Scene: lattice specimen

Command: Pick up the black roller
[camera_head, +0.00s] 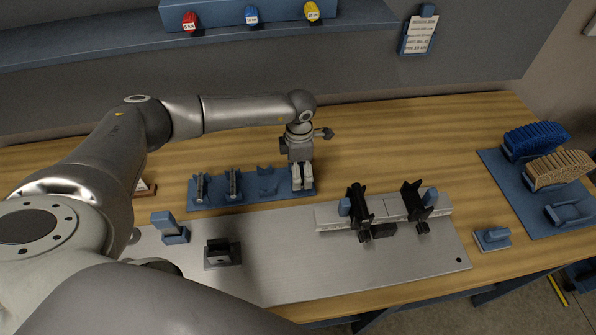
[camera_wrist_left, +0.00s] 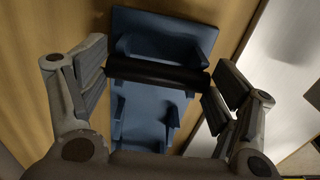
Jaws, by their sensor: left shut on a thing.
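My left gripper (camera_head: 302,178) is at the right end of the blue rack (camera_head: 215,204) on the table, pointing down. In the left wrist view, my left gripper (camera_wrist_left: 157,82) is shut on the black roller (camera_wrist_left: 157,74), with its fingers at the two ends. The roller lies crosswise over the blue rack (camera_wrist_left: 150,22), by a cradle. I cannot tell whether it still touches the rack. The roller is hidden behind the fingers in the head view. Two dark pieces (camera_head: 200,186) stand in the rack's left cradles. My right gripper is not in view.
A grey metal plate (camera_head: 290,270) carries a rail with two black upright supports (camera_head: 360,208). Small blue blocks (camera_head: 172,230) and a dark holder (camera_head: 222,252) are at its left.

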